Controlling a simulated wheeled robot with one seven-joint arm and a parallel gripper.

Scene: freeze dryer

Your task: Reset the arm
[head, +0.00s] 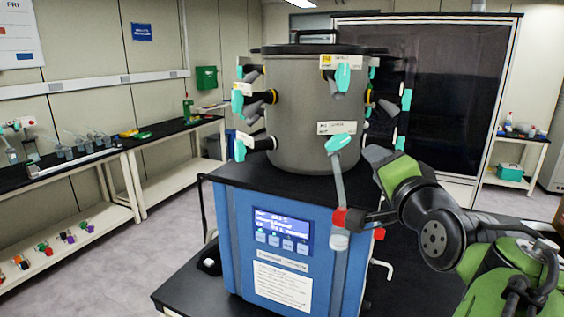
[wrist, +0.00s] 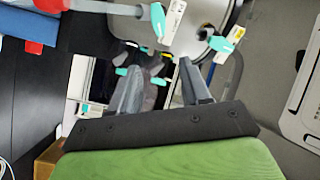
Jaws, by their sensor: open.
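The freeze dryer is a grey drum (head: 300,105) on a blue base cabinet (head: 262,215). Teal-handled valves ring the drum. From the lower front valve (head: 338,143) a clear tube-like vessel (head: 339,205) hangs down, with a red part beside it. My gripper (head: 374,154) is just right of the drum in the head view, partly hidden by its own green link. In the wrist view my gripper (wrist: 160,82) shows two grey fingers spread apart with nothing between them. The red part (wrist: 45,6) and vessel also show at the top left there.
A side bench (head: 75,158) with glassware stands at the left. A dark framed panel (head: 455,90) is behind the drum. A small table (head: 515,150) stands at the far right. The grey floor (head: 115,255) between dryer and left bench is free.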

